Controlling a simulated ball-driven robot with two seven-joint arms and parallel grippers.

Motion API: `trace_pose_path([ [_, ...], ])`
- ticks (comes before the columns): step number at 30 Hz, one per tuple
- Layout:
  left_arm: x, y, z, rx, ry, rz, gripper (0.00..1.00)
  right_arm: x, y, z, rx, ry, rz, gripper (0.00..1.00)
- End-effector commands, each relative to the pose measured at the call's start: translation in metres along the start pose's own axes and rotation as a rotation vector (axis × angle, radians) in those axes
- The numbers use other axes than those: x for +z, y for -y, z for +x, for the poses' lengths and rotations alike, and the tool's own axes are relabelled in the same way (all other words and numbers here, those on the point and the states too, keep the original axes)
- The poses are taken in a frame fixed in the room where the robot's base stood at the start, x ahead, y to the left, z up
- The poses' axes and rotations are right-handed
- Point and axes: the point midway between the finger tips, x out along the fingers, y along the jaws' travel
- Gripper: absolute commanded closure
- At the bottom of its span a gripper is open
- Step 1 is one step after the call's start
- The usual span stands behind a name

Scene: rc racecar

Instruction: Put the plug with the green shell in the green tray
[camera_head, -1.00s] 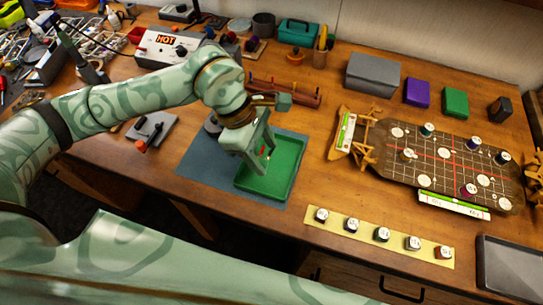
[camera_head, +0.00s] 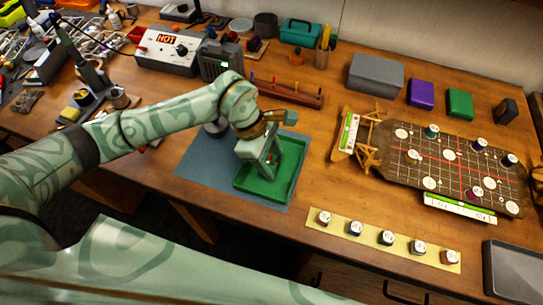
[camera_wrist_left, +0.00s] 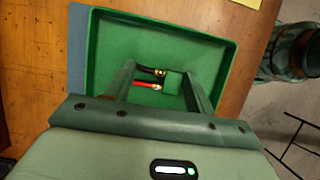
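The green tray (camera_head: 297,160) lies on the blue-grey mat (camera_head: 205,170). My left gripper (camera_head: 268,168) points down inside the tray's outline, near its left half. The left wrist view shows the two fingers (camera_wrist_left: 160,82) over the tray floor, the green tray rim (camera_wrist_left: 235,50) around them. Between the fingers is the plug: a green shell (camera_wrist_left: 174,83) with a red and a black lead with gold-coloured ends. The plug spans the gap between the fingers and appears held; whether it touches the tray floor I cannot tell. My right gripper is out of view.
A wooden rack with coloured pegs (camera_head: 290,92) stands behind the tray. A HOT-display station (camera_head: 172,52) is at the back left. A yellow strip with several labelled pots (camera_head: 385,240) lies to the front right, a brown game-like board (camera_head: 450,170) beyond it.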

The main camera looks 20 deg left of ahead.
Motion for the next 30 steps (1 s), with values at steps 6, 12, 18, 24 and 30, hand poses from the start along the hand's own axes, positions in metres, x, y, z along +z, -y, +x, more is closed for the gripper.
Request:
trace_pose_path([
  [6,0.000,0.000,0.000,0.000,0.000,0.000,0.25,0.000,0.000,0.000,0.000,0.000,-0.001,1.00],
  [12,0.002,0.000,-0.004,0.001,0.000,0.001,0.25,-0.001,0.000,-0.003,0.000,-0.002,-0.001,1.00],
  [18,0.001,-0.001,-0.040,0.006,-0.003,0.001,0.25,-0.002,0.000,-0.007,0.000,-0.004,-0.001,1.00],
  [24,0.001,-0.001,-0.087,0.005,-0.003,0.001,0.25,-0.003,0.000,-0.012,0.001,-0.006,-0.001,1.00],
  [30,0.001,-0.001,-0.117,0.002,-0.002,0.000,0.25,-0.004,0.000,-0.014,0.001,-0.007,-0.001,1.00],
])
